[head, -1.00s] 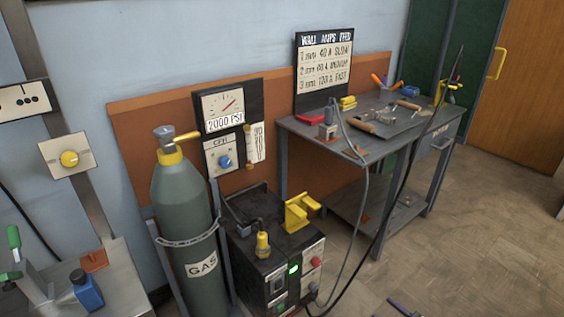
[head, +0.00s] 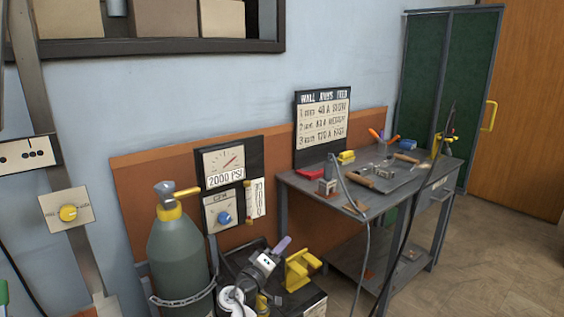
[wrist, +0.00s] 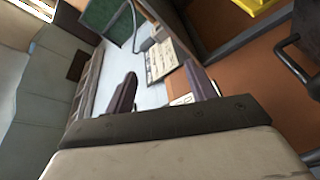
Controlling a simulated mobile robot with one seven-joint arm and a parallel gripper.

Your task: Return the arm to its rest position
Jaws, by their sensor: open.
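My gripper (head: 277,249) is in the lower middle of the head view, seen small, in front of the welding machine and left of its yellow bracket. Part of my grey and white arm shows below it. In the wrist view my gripper (wrist: 160,74) has its two dark fingers apart, with nothing between them. The wrist picture is tilted, and the wall and sign show past the fingers.
The green gas cylinder (head: 180,255) stands left of my arm. The welding machine (head: 312,303) with a yellow bracket (head: 299,270) is close by. A grey workbench (head: 425,178) holds tools and a hanging cable. Open floor (head: 480,265) lies to the right.

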